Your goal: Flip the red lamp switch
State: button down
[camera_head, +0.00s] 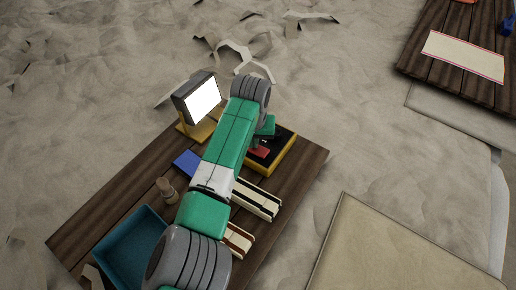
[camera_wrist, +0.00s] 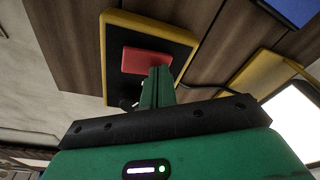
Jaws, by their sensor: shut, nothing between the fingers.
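The red lamp switch (camera_head: 260,153) sits on a black-topped box with a yellow rim (camera_head: 284,163) on the wooden table. In the wrist view the red switch (camera_wrist: 146,61) lies just beyond my fingertips. My gripper (camera_wrist: 158,72) is shut and empty, with its tips at the switch's near edge. I cannot tell whether they touch it. The lamp (camera_head: 204,95) on a yellow base stands left of the box, its panel bright white. In the head view my arm hides part of the box and most of my gripper.
The wooden table (camera_head: 312,160) also holds a teal bin (camera_head: 128,243), a blue flat object (camera_head: 187,163), a small wooden figure-like item (camera_head: 167,190) and cream slotted pieces (camera_head: 256,199). Another table (camera_head: 420,68) with a cloth (camera_head: 464,56) stands at the upper right.

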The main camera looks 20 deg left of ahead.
notch_tip(320, 180, up, 7)
jog(key=p, duration=0.6)
dwell(0.3)
jog(key=w+d+r+m+t+p, duration=0.2)
jog(key=w+d+r+t, duration=0.25)
jog(key=d+r, duration=0.35)
jog(key=d+r+m+t+h+p, duration=0.1)
jog(key=d+r+t, duration=0.2)
jog(key=d+r, duration=0.45)
jog(key=d+r+m+t+h, duration=0.1)
jog(key=d+r+t, duration=0.35)
jog(key=r, duration=0.65)
jog(key=s+d+r+t+p, duration=0.15)
jog(key=s+r+t, duration=0.25)
jog(key=s+r, duration=0.6)
jog(key=s+a+r+t+y, duration=0.1)
jog(key=s+r+t, duration=0.6)
jog(key=s+r, duration=0.9)
jog(key=shift+s+a+n+y+p, duration=0.35)
jog(key=shift+s+a, duration=0.25)
jog(key=shift+a, duration=0.3)
